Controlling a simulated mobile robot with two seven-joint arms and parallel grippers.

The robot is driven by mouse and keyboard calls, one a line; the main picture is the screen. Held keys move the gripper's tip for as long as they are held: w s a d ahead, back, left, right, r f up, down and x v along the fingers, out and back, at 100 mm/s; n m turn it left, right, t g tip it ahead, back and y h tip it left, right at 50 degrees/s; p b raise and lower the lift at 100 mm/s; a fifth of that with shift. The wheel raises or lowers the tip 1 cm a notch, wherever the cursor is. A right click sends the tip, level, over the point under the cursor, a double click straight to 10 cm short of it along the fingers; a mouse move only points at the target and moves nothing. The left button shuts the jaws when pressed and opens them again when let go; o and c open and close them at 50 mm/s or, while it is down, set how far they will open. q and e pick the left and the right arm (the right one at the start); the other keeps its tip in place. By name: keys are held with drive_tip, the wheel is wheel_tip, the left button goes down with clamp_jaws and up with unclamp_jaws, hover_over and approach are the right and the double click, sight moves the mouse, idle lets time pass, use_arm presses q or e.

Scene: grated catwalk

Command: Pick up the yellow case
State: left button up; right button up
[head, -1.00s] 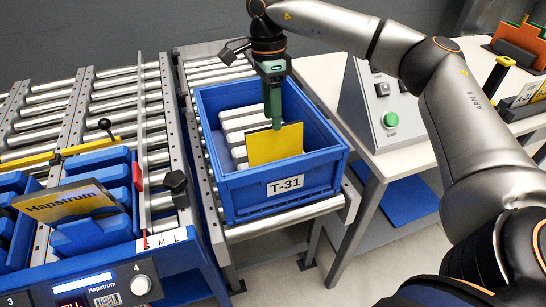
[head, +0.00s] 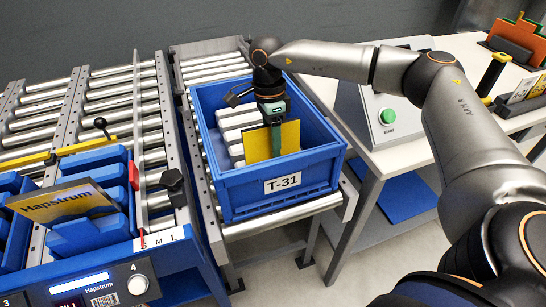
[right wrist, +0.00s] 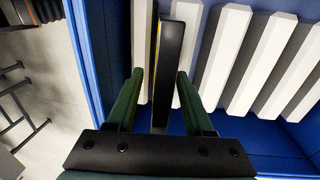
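The yellow case (head: 257,146) stands on edge in the front part of the blue tote (head: 262,199) labelled T-31. My right gripper (head: 276,147) reaches down into the tote at the case, its green fingers pointing down. In the right wrist view the case shows edge-on as a dark upright strip (right wrist: 172,75) between the two fingers (right wrist: 157,95). Gaps show on both sides of it, so the gripper is open around the case, not closed on it. My left gripper is not in view.
White ribs (head: 232,122) line the tote behind the case. The tote stands on a roller conveyor (head: 290,222). At left, a blue rack (head: 90,236) holds a case marked Hapstrum (head: 62,203). At right is a table with a green start button (head: 388,116).

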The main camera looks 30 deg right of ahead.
clamp_jaws()
idle(0.6)
